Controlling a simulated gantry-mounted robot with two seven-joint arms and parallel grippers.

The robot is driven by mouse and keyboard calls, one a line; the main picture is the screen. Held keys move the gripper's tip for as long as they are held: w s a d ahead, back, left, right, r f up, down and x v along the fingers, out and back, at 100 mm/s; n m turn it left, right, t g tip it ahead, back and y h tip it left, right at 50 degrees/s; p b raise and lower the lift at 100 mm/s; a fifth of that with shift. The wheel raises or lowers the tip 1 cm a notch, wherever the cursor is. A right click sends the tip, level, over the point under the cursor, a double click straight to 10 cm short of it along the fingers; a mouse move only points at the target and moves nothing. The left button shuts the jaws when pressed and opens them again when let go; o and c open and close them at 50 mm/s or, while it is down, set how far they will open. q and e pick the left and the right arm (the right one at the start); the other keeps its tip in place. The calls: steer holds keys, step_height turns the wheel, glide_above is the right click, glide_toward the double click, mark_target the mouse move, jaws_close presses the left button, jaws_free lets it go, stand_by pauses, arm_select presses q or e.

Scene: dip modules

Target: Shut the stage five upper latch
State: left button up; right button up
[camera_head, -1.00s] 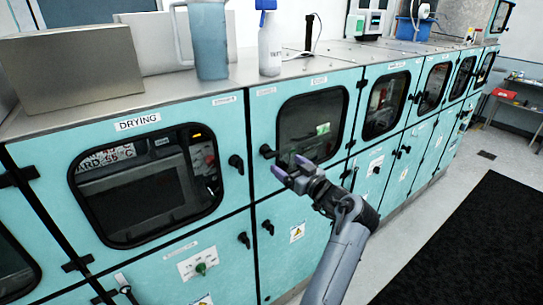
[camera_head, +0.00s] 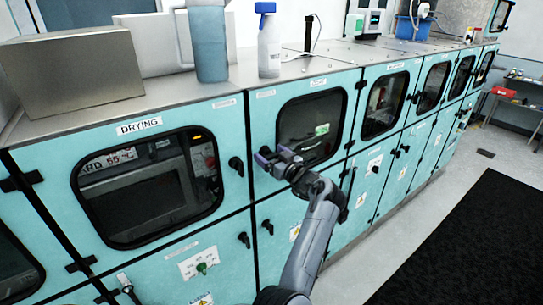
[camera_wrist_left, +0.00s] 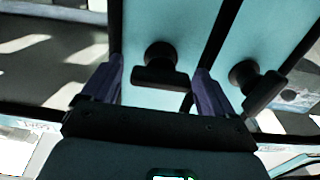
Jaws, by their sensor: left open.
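The upper black latch (camera_wrist_left: 160,70) of the teal door right of the DRYING panel is in the left wrist view. My right gripper is not in view.
The DRYING door's latch (camera_head: 236,165) is close by on the left. A lower latch (camera_head: 267,227) sits below my gripper. A jug (camera_head: 208,45), a bottle (camera_head: 269,45) and a box (camera_head: 70,70) stand on top. The floor at right is open, with a black mat (camera_head: 460,245).

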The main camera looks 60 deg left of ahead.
arm_select(q)
steer(key=c, duration=1)
steer(key=shift+o, duration=0.2)
steer(key=shift+f+n+b, duration=0.2)
steer(key=shift+n+b, duration=0.5)
steer(key=shift+b, duration=0.3)
steer(key=n+b, duration=1.2)
steer(key=b, duration=0.1)
steer(key=shift+s+f, duration=0.2)
steer(key=shift+s, duration=0.05)
steer(key=n+b, duration=0.2)
steer(key=n, duration=0.1)
steer(key=shift+n+b, duration=0.3)
steer(key=shift+b, duration=0.1)
steer(key=shift+r+n+b, duration=0.1)
steer(key=shift+n+b, duration=0.2)
steer(key=shift+n, duration=0.2)
